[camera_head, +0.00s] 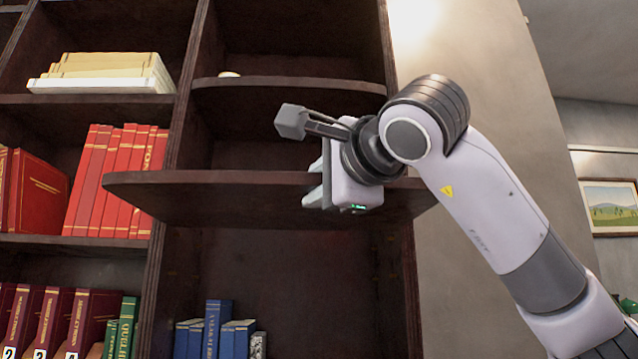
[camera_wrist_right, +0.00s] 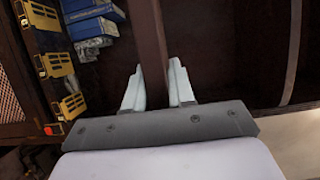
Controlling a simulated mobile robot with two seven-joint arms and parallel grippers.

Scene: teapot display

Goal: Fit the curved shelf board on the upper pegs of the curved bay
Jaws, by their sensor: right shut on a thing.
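The curved shelf board (camera_head: 225,196) is dark brown with a rounded front edge. It is roughly level across the front of the curved bay (camera_head: 285,285), and its left end overlaps the neighbouring bay in the head view. My right gripper (camera_head: 322,186) is shut on the board's front edge, right of its middle. In the right wrist view the board (camera_wrist_right: 150,38) shows edge-on between the two pale fingers (camera_wrist_right: 157,84). The board's back edge and the bay's pegs cannot be made out. My left gripper is not in view.
A fixed curved shelf (camera_head: 285,84) is above the board. Blue books (camera_head: 218,325) stand low in the bay. The left bay holds red books (camera_head: 112,165), pale stacked books (camera_head: 105,68) and numbered dark red volumes (camera_head: 60,315). An upright divider (camera_head: 165,230) separates the bays.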

